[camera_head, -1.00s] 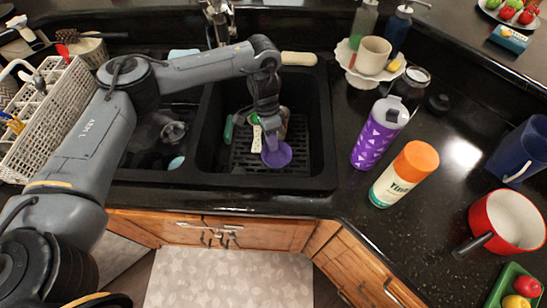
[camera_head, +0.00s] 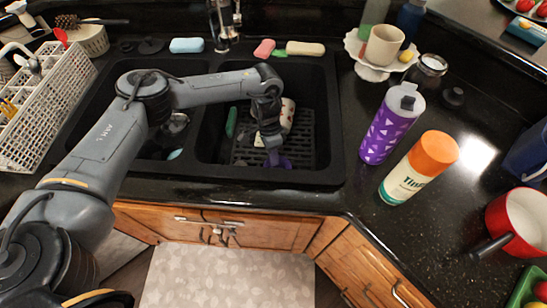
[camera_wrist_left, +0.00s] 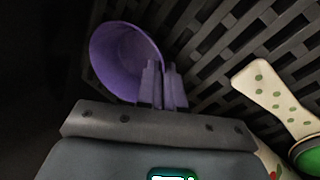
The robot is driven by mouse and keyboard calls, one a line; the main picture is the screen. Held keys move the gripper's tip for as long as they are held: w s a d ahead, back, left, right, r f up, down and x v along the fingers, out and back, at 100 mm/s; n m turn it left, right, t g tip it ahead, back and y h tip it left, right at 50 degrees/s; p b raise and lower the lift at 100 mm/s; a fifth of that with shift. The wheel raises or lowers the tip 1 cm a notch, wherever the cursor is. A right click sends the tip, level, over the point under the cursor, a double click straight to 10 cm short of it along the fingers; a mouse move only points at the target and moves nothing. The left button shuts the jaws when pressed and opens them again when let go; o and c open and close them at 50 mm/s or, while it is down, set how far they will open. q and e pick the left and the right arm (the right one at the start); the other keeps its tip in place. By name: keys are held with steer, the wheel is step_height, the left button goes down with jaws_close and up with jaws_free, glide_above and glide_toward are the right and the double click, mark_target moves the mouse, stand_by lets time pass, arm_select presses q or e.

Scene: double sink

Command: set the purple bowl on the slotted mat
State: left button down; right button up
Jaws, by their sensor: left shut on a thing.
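The purple bowl (camera_head: 285,162) is in the right sink basin, near its front wall, mostly hidden by my left gripper (camera_head: 273,157) in the head view. In the left wrist view the bowl (camera_wrist_left: 118,58) shows tilted, with its hollow side visible. My left gripper (camera_wrist_left: 162,80) is shut on the bowl's rim. The dark slotted mat (camera_head: 306,128) covers the basin floor. It also shows in the left wrist view (camera_wrist_left: 215,45), behind the bowl. I cannot tell whether the bowl touches the mat. My right gripper is not in view.
A white spotted utensil (camera_wrist_left: 262,88) and a green item (camera_head: 231,122) lie in the same basin. A purple bottle (camera_head: 391,125) and an orange-capped bottle (camera_head: 420,165) stand on the counter to the right. A white dish rack (camera_head: 40,105) stands at the left.

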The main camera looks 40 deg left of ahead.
arm_select(q)
steer(key=shift+f, duration=0.15)
steer(key=c, duration=1.3)
jaws_free()
steer(key=shift+p+v, duration=2.25)
steer(key=shift+v, duration=3.85)
steer(key=shift+f, duration=0.1)
